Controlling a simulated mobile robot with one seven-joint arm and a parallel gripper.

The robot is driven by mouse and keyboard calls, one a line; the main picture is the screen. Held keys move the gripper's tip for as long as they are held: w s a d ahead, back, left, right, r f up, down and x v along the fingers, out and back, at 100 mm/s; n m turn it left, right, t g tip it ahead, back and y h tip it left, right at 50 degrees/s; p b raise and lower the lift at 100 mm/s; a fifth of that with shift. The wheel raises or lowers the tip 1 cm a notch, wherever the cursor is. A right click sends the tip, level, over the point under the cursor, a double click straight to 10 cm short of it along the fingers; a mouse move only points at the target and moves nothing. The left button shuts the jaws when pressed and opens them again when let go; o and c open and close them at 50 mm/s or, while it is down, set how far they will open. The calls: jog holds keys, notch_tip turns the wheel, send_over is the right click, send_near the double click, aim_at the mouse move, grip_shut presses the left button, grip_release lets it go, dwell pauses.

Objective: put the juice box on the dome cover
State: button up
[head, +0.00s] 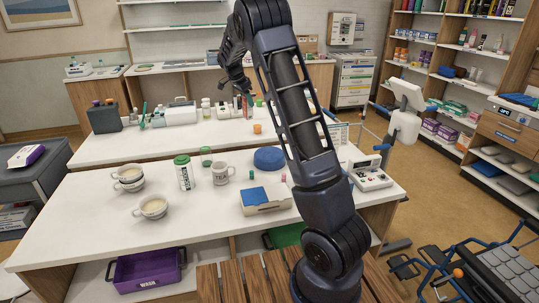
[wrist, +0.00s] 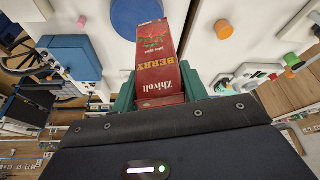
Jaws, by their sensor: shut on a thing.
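The juice box (wrist: 156,62) is red with "BERRY" lettering, and it is held between the green fingers of my gripper (wrist: 158,90) in the wrist view. In the head view my gripper (head: 244,92) is raised at the rear of the near table, and a small red part of the juice box (head: 247,104) shows below it. The dome cover (head: 269,158) appears to be the round blue thing on the near table. It also shows as a blue disc (wrist: 136,14) in the wrist view, apart from the juice box.
On the near table (head: 95,222) stand cups (head: 152,206), a mug (head: 222,174), a green-lidded bottle (head: 185,173), a blue-and-beige box (head: 265,198) and a white device (head: 368,174). My arm hides part of the table's right side. The table's front left is clear.

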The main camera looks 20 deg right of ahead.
jog(key=s+d+r+m+g, duration=0.1)
jog(key=s+d+m, duration=0.3)
jog(key=d, duration=0.6)
jog(key=f, duration=1.9)
jog(key=shift+w+a+f, duration=0.15)
jog(key=shift+w+f, duration=0.05)
jog(key=shift+f, duration=0.2)
jog(key=shift+f, duration=0.2)
jog(key=o, duration=1.1)
jog(key=shift+r, duration=0.1)
